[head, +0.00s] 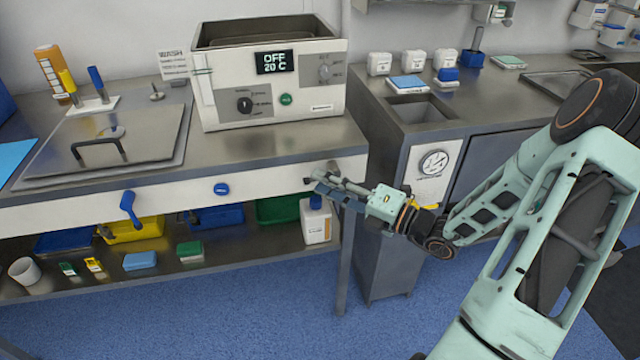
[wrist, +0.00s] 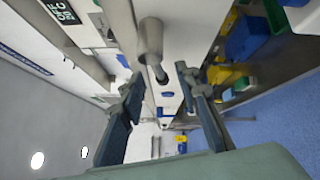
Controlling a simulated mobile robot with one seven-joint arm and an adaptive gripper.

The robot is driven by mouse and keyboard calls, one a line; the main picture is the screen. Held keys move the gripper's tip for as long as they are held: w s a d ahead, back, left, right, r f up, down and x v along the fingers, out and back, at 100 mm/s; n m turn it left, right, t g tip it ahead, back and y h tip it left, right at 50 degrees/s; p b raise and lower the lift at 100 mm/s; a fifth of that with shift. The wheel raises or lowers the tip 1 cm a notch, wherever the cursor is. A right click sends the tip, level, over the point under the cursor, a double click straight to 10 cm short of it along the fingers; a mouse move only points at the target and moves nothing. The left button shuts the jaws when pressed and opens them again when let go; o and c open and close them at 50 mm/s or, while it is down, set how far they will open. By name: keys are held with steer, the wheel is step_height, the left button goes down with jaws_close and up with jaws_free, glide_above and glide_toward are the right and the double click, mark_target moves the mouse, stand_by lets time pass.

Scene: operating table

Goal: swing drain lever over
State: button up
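My gripper (head: 326,186) is at the right end of the bench's white front panel, pointing left along it. In the wrist view its two fingers (wrist: 158,78) are spread apart. A grey round-ended bar (wrist: 151,38) lies at or just beyond the gap between the fingertips; I cannot tell whether they touch it. A blue lever (head: 130,207) hangs down from the left part of the panel. A blue round knob (head: 221,188) sits between it and my gripper, and it also shows in the wrist view (wrist: 167,94). No label shows which part is the drain lever.
A bath unit (head: 270,80) reading OFF 20 C stands on the bench above my gripper. A lidded basin (head: 110,135) is at left. A grey cabinet (head: 385,255) stands right of the bench. The blue floor in front is clear.

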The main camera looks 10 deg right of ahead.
steer(key=shift+x, duration=0.85)
steer(key=shift+c, duration=0.4)
jaws_close()
